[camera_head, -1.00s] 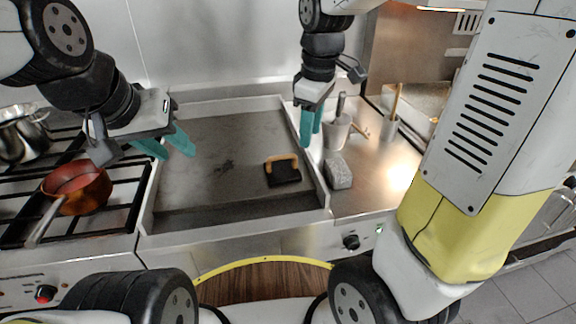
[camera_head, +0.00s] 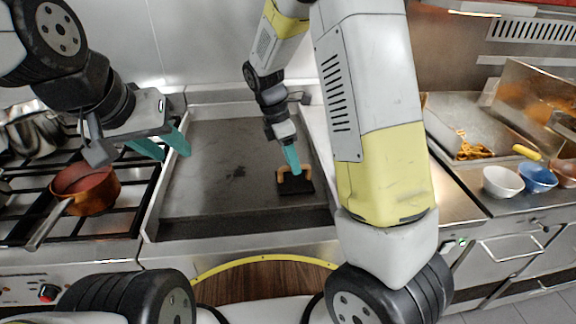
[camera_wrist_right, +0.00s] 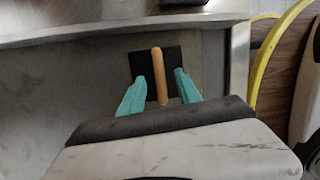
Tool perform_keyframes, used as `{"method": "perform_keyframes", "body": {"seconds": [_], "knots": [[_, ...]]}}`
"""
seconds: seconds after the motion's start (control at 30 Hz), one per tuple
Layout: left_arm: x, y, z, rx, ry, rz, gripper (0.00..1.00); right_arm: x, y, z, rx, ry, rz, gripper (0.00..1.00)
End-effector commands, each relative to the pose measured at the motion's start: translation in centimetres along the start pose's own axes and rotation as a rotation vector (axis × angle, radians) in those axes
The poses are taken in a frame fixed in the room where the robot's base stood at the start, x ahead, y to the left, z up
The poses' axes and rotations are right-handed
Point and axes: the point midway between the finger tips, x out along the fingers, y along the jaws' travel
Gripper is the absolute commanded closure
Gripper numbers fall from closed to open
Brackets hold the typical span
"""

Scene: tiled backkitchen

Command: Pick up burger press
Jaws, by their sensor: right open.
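The burger press (camera_head: 296,187) is a black square plate with a tan wooden handle, and it rests on the right part of the flat griddle. My right gripper (camera_head: 293,166) is above it in the head view. In the right wrist view my right gripper (camera_wrist_right: 160,84) is open, with one teal finger on each side of the press's handle (camera_wrist_right: 158,65). I cannot tell whether the fingers touch the handle. My left gripper (camera_head: 165,146) hangs over the left edge of the griddle, its teal fingers apart and empty.
The griddle (camera_head: 200,190) is otherwise bare, with raised metal rims. A copper pot (camera_head: 86,190) stands on the stove at left. Bowls (camera_head: 503,181) and a fryer bay with orange food (camera_head: 472,149) are at right. My right arm hides part of the counter.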

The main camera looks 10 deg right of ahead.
Motion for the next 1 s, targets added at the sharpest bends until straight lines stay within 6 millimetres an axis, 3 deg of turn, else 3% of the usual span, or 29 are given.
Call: {"method": "perform_keyframes", "body": {"seconds": [0.17,0.43,0.67,1.0], "knots": [[0.0,0.0,0.0,0.0,0.0,0.0,0.64,2.3,-0.1,0.0,0.0,0.0,-0.001,0.6],[0.0,0.0,0.0,0.0,0.0,0.0,0.64,2.6,0.0,0.0,0.001,0.001,0.001,0.6],[0.0,0.0,0.0,0.0,0.0,0.0,0.64,2.6,0.0,0.0,0.001,0.001,0.001,1.0],[0.0,0.0,0.0,0.0,0.0,0.0,0.64,2.6,0.0,0.0,0.001,0.001,0.002,1.0]]}}
